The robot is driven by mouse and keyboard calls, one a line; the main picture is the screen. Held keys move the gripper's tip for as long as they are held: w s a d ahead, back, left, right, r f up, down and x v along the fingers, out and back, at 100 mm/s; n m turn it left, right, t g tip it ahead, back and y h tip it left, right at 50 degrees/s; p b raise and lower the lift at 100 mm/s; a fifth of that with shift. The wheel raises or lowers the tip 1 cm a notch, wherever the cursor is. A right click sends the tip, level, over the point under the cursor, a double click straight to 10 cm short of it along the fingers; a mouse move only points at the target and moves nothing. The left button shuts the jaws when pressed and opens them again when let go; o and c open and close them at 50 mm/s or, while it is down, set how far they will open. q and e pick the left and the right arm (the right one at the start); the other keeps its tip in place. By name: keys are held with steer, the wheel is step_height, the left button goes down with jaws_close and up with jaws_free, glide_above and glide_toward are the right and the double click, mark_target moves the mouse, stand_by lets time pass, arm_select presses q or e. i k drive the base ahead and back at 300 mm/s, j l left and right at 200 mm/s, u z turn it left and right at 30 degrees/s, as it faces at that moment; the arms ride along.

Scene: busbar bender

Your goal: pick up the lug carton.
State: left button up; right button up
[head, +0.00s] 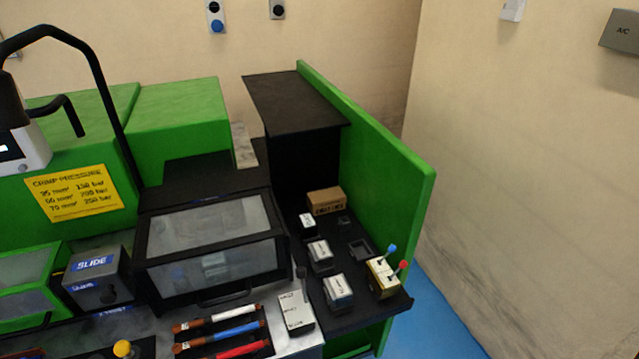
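A small brown cardboard carton (326,201), which looks like the lug carton, sits at the back of the black side shelf (362,310), close to the green side panel. It has dark printing on its front face, too small to read. It stands upright and nothing covers it. Neither of my grippers shows in the head view.
Several small labelled boxes stand in front of the carton, including a grey-white one (338,292). A yellowish block with blue and red levers (383,278) is at the right edge. A tall green panel (385,170) bounds the right. A windowed black housing (212,245) stands left.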

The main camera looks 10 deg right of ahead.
mark_target(330, 200)
steer(key=l, duration=0.65)
steer(key=k+l+u, duration=0.1)
steer(key=l, duration=0.55)
steer(key=k+l, duration=0.15)
steer(key=l, duration=0.45)
steer(key=k+l, duration=0.1)
steer(key=l, duration=0.55)
steer(key=u, duration=0.05)
